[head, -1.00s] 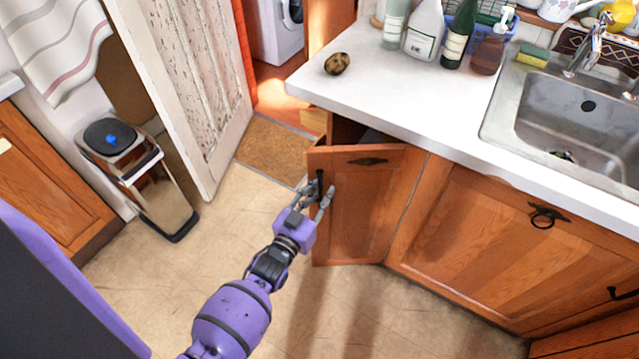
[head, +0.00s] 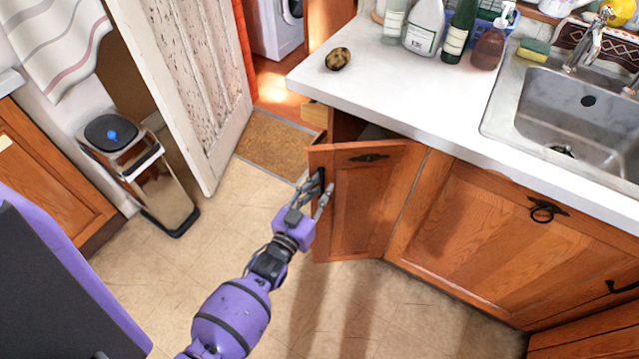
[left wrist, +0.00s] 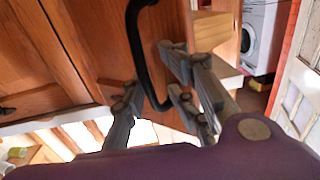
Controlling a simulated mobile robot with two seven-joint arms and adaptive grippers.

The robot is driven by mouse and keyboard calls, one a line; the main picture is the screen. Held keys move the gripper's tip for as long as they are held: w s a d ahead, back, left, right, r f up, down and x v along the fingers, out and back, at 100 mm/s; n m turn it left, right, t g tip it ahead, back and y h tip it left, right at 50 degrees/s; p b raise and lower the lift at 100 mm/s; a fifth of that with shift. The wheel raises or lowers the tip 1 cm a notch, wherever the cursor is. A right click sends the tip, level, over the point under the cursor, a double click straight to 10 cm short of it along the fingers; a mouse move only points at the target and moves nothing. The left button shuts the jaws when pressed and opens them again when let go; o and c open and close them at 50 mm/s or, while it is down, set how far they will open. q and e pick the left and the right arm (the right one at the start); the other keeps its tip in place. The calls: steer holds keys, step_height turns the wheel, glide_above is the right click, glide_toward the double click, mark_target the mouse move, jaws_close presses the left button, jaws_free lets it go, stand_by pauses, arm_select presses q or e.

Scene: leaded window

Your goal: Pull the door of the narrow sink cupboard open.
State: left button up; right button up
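The narrow sink cupboard door (head: 358,208) is wooden and stands partly open, swung out from under the worktop's left end. A dark gap shows above its top edge. Its black bar handle (head: 318,182) is near the free left edge; it also shows in the left wrist view (left wrist: 137,45). My left gripper (head: 311,196) is at the handle. In the left wrist view its fingers (left wrist: 155,100) are spread apart, with the handle passing between them. I cannot tell whether any finger touches it. My right gripper is not in view.
The white worktop (head: 420,105) with the sink (head: 570,120) overhangs the cupboards. A wider cupboard front (head: 480,235) adjoins on the right. A pedal bin (head: 150,180) and a peeling white door (head: 190,90) stand on the left. The tiled floor (head: 240,220) between is clear.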

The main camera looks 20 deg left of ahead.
arm_select(q)
steer(key=s+d+p, duration=0.1)
steer(key=s, duration=0.5)
steer(key=shift+s, duration=0.2)
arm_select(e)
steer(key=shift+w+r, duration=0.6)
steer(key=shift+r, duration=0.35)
arm_select(q)
steer(key=shift+f, duration=0.1)
